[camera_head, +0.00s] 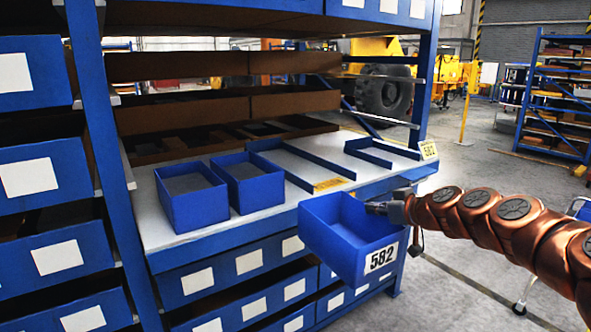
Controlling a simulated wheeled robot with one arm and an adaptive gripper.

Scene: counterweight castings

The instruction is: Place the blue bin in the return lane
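The blue bin (330,240) is open-topped and looks empty inside, with a white label reading 582. It hangs in the air in front of the shelf edge, tilted in the picture. My gripper (378,208) is shut on its upper right rim; the fingertips are small and partly hidden. Two blue-railed bays lie on the grey shelf (165,222): a middle lane (290,172) with a yellow tag at its front, and a right lane (372,156) with a yellow numbered tag beside it. Both look empty. I cannot tell which is the return lane.
Two blue bins (191,200) (250,185) stand side by side on the shelf's left part. A blue upright (100,140) rises at left, another (425,75) at right. Labelled drawers (222,283) sit below; a shelf of boxes is above. Open floor lies at right.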

